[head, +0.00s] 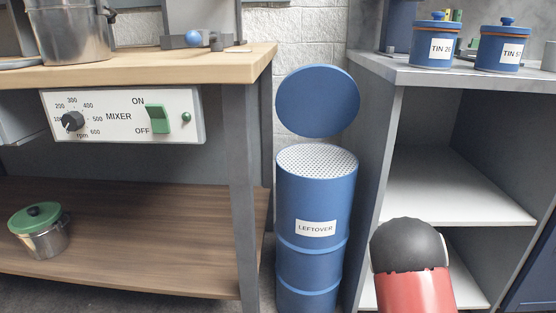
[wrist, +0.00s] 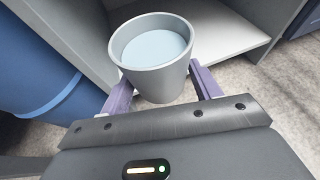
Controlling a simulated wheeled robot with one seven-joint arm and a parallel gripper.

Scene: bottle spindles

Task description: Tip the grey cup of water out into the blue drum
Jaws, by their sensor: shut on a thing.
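The grey cup (wrist: 158,82) is upright in the wrist view, with pale blue water (wrist: 154,47) inside it below the rim. My gripper (wrist: 162,90) is shut on the cup, one purple finger on each side. The blue drum (head: 314,205) stands in the gap between the bench and the shelf unit in the head view. It has a LEFTOVER label, a perforated top and a round blue lid raised behind it (head: 317,101). The drum also shows at the left of the wrist view (wrist: 42,75), apart from the cup. The cup is not visible in the head view.
A wooden bench (head: 150,63) with a mixer panel (head: 122,116) is left of the drum. A grey shelf unit (head: 455,185) is on the right, with blue tins (head: 435,45) on top. A green-lidded pot (head: 39,232) sits on the lower bench shelf.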

